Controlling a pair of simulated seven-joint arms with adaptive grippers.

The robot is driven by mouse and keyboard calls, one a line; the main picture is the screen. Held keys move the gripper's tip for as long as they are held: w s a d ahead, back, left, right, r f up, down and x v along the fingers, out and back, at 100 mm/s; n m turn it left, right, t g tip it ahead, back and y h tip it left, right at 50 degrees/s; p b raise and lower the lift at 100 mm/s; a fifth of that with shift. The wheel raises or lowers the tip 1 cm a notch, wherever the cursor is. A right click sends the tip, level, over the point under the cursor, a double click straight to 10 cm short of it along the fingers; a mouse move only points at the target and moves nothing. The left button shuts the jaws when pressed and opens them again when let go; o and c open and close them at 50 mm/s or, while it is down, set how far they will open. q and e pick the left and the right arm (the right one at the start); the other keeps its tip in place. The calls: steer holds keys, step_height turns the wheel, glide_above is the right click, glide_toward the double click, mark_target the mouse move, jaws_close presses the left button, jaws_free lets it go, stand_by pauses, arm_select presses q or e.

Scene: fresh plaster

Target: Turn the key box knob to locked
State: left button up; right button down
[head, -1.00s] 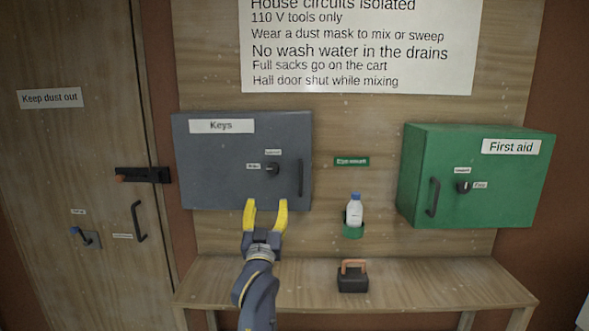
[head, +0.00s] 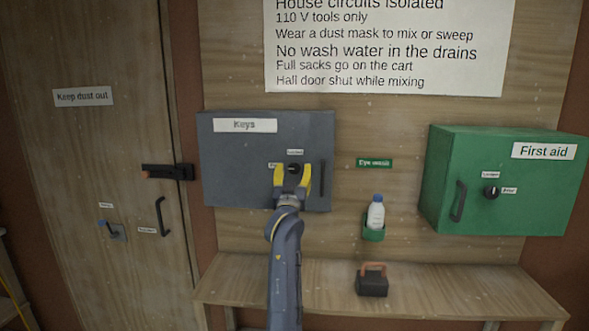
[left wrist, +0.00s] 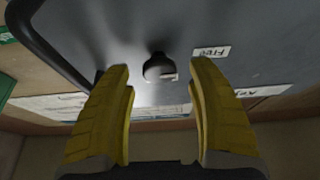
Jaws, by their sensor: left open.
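The grey key box (head: 232,165), labelled "Keys", hangs on the wooden board with its door shut. Its dark knob (head: 294,169) shows just above my left gripper (head: 292,174) in the head view. A small label sits above the knob and another to its left, partly hidden by a finger. In the left wrist view the knob (left wrist: 158,67) lies ahead, between and beyond the open yellow fingertips (left wrist: 158,80), and no finger appears to touch it. The "Free" label (left wrist: 211,51) is beside it. My right gripper is in neither view.
The box's bar handle (head: 322,178) stands close right of the knob. A bottle (head: 376,214) in a green holder, a green first aid box (head: 500,205) and a dark block with an orange handle (head: 372,284) on the shelf (head: 450,290) are further right. A door (head: 90,190) is left.

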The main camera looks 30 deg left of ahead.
arm_select(q)
steer(key=shift+x, duration=1)
jaws_close()
